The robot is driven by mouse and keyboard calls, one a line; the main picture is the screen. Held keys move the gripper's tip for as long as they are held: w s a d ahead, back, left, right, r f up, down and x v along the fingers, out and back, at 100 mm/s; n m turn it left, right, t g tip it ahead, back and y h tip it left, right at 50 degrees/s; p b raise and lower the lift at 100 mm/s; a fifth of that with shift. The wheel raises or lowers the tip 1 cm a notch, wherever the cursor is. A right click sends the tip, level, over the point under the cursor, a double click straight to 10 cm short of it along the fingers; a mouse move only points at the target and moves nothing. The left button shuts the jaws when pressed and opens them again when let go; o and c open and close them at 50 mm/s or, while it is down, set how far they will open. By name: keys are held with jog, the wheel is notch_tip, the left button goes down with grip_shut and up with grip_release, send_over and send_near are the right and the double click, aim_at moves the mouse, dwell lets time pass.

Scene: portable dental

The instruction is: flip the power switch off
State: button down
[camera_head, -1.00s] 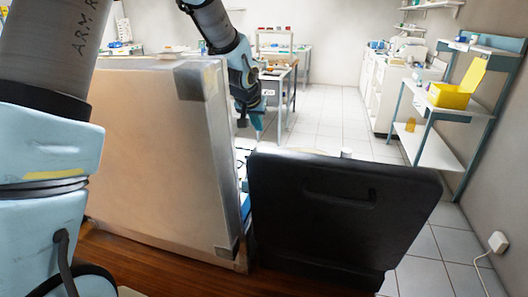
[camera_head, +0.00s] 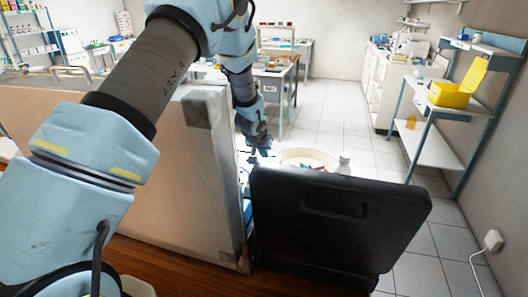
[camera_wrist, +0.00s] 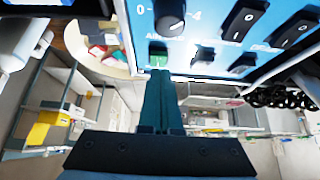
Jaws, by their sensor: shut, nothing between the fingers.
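In the wrist view a blue control panel (camera_wrist: 215,55) spans the top, with a black knob (camera_wrist: 171,20), several black rocker switches (camera_wrist: 243,17) and a small green switch (camera_wrist: 158,51) at its lower left. I cannot read a power label on any of them. My gripper (camera_wrist: 160,76) is shut and empty, its fingertips just below the green switch in the picture; whether they touch it I cannot tell. In the head view my gripper (camera_head: 263,150) is behind the black lid (camera_head: 335,225), beside the large metal-edged case (camera_head: 170,150). The panel is hidden there.
A cream round bowl (camera_head: 308,155) and a small white bottle (camera_head: 343,165) show behind the lid. A shelf with a yellow box (camera_head: 450,95) stands at the right. The tiled floor (camera_head: 345,120) beyond is clear.

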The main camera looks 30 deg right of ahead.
jog(key=shift+f, duration=0.5)
jog(key=shift+f, duration=0.15)
jog(key=b, duration=0.3)
jog(key=shift+s+a+f, duration=0.1)
jog(key=shift+s+f, duration=0.05)
jog(key=shift+f, duration=0.25)
jog(key=shift+r+p, duration=0.3)
jog(key=shift+w+d+r, duration=0.35)
jog(key=shift+w+d, duration=0.1)
jog(key=shift+w, duration=0.1)
